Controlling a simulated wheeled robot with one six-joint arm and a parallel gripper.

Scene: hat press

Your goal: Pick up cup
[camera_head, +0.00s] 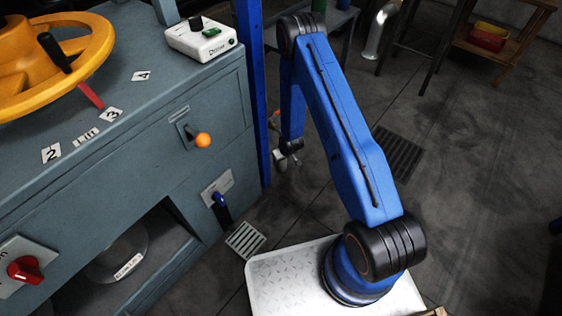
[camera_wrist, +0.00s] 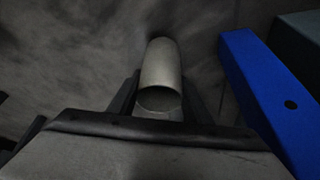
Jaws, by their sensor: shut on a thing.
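The cup (camera_wrist: 161,65) is a plain grey cylinder in the middle of the wrist view. Its round opening faces the wrist camera. My gripper (camera_wrist: 160,88) has one dark finger on each side of the cup and is shut on it.
A blue post (camera_head: 251,70) stands close left of my gripper and a blue beam (camera_wrist: 262,95) fills the wrist view's right. The grey machine (camera_head: 150,120) with a yellow wheel (camera_head: 55,70) and orange knob (camera_head: 202,140) occupies the left. Open floor (camera_head: 460,160) lies right.

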